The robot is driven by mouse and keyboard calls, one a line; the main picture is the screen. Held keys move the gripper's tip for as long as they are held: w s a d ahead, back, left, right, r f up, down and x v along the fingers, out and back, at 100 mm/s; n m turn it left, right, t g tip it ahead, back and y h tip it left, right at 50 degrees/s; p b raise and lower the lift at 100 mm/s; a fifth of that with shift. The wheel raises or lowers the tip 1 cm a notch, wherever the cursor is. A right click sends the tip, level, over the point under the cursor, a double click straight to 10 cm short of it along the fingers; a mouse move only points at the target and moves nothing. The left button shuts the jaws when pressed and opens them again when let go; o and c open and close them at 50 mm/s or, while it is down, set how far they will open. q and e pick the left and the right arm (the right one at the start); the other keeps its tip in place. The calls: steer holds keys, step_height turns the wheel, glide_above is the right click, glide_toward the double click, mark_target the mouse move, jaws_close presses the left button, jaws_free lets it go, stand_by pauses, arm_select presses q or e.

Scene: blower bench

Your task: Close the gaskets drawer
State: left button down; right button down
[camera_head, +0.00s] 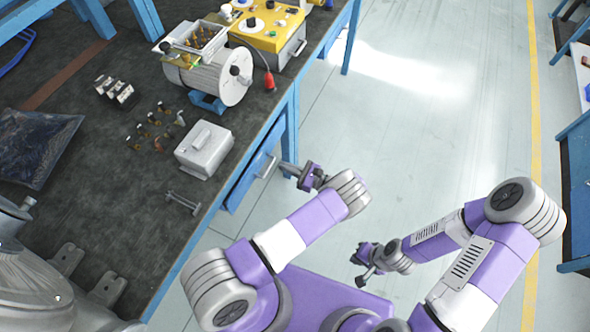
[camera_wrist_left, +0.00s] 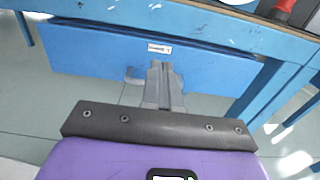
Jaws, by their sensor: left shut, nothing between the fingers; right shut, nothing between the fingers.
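A blue drawer (camera_head: 246,178) with a metal handle (camera_head: 267,166) sits under the bench's right edge. In the left wrist view its blue front (camera_wrist_left: 90,55) fills the upper middle, with a small white label (camera_wrist_left: 159,49) too small to read. A dark gap shows along its top, so it seems to stand slightly out. My left gripper (camera_head: 286,168) is shut and empty, its tips pointing at the drawer front beside the handle. The tips (camera_wrist_left: 158,66) overlap the front in the wrist view; I cannot tell whether they touch. My right gripper (camera_head: 359,262) is shut and empty, away from the bench.
The dark bench top (camera_head: 110,190) holds a grey metal box (camera_head: 204,150), a motor (camera_head: 215,75), a yellow control box (camera_head: 268,28) and several small fittings. A blue bench leg (camera_head: 290,125) stands close behind the left gripper. The floor (camera_head: 430,110) to the right is clear.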

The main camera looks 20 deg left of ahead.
mark_target(258, 156)
arm_select(q)
steer(key=a, duration=0.8)
steer(key=shift+w+a, duration=0.15)
steer(key=shift+w, duration=0.15)
arm_select(e)
steer(key=shift+f, duration=0.15)
